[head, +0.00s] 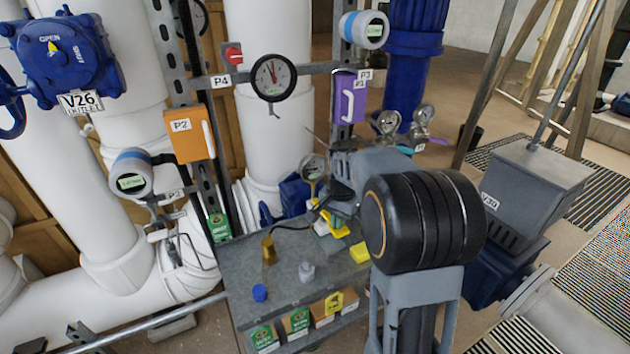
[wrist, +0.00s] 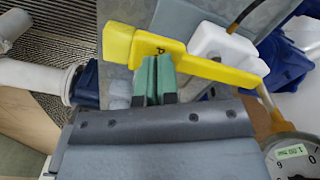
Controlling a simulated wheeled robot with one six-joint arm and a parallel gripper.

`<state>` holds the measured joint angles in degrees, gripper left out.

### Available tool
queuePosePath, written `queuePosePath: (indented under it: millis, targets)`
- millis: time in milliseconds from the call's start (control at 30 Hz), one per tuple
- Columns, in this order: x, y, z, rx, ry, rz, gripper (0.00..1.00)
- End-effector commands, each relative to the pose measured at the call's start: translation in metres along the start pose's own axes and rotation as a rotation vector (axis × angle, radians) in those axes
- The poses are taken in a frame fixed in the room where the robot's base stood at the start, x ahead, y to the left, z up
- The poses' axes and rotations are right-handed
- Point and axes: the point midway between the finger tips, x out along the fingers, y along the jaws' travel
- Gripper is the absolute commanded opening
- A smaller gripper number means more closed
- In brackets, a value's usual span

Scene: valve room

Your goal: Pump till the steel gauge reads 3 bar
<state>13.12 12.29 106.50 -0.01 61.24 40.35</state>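A yellow pump lever (wrist: 215,66) with a black letter on it crosses the wrist view, with a thicker yellow end at its left. My gripper (wrist: 156,62) shows green fingers close together, with their tips at the lever's lower edge. They look shut with nothing between them; I cannot tell whether they touch the lever. The white pump body (wrist: 222,42) is to the right. In the head view the lever (head: 332,228) is partly hidden by my arm. A round steel-rimmed gauge (head: 313,168) stands by the pump; it also shows cut off in the wrist view (wrist: 296,158). Its needle is unreadable.
The grey bench (head: 235,262) carries a brass piece (head: 269,250), a blue cap (head: 259,292) and a yellow block (head: 360,252). A black-rimmed gauge (head: 273,79) hangs on the rail behind. Two small gauges (head: 388,122) stand farther back. A grey V30 box (head: 535,175) is at right.

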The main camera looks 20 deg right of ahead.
Motion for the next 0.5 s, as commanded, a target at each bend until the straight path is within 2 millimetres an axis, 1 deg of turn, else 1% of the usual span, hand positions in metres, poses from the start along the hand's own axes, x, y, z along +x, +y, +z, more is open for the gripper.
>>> queuePosePath:
  millis: [33, 233, 367, 500]
  targets:
    - [0.005, 0.000, 0.000, 0.000, 0.001, -0.001, 0.00]
    - [-0.004, -0.001, 0.000, 0.000, 0.001, -0.002, 0.00]
    - [-0.016, 0.000, 0.000, 0.000, 0.001, -0.001, 0.00]
    - [-0.033, 0.000, 0.000, 0.000, 0.000, 0.000, 0.00]
